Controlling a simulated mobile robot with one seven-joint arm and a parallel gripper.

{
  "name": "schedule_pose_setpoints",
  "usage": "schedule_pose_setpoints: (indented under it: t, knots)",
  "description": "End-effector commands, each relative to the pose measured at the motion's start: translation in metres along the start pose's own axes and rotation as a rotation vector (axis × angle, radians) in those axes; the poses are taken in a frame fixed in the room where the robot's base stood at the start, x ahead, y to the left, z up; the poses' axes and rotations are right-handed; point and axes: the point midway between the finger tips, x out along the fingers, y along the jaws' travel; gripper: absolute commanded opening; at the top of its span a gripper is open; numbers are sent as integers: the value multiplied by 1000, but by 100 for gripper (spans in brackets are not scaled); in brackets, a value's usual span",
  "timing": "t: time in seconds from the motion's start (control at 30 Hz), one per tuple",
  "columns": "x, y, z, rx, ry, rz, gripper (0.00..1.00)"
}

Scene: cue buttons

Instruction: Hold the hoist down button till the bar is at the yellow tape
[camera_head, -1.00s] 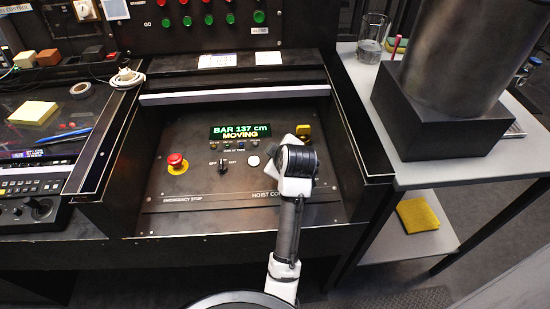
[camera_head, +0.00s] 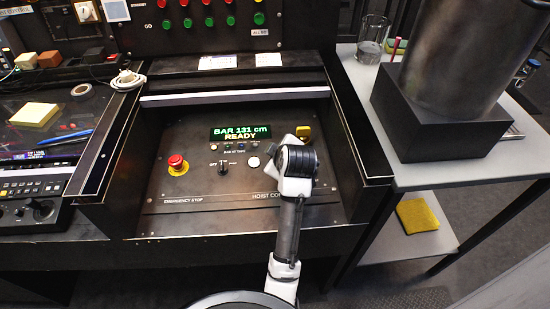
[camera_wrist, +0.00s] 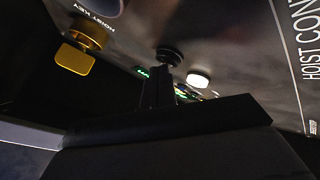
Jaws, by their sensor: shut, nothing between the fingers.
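The hoist panel (camera_head: 172,205) has a green display (camera_head: 240,132) reading "BAR 131 cm READY". A white round button (camera_head: 254,162) sits left of my wrist in the head view; a white button (camera_wrist: 198,78) also shows in the wrist view. A dark round button (camera_wrist: 170,55) is just beyond the tip of my gripper (camera_wrist: 158,82), which is shut and empty. I cannot tell whether the tip touches that button, and its label is hidden. My wrist hides the fingers in the head view. The bar and the yellow tape are not in view.
A red emergency stop (camera_head: 177,163) and a black switch (camera_head: 223,168) are left on the panel. A yellow tag (camera_wrist: 75,58) hangs by the "HOIST KEY" label. Raised side walls edge the panel. A metal cylinder (camera_head: 452,60) stands on a black block at right.

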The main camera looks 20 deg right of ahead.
Motion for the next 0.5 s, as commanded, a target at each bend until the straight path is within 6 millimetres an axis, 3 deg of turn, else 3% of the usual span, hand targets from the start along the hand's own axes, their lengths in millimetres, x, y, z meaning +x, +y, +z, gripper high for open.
schedule_pose_setpoints:
  t: [0.5]
  knots:
    - [-8,6,-6,0,1,1,0]
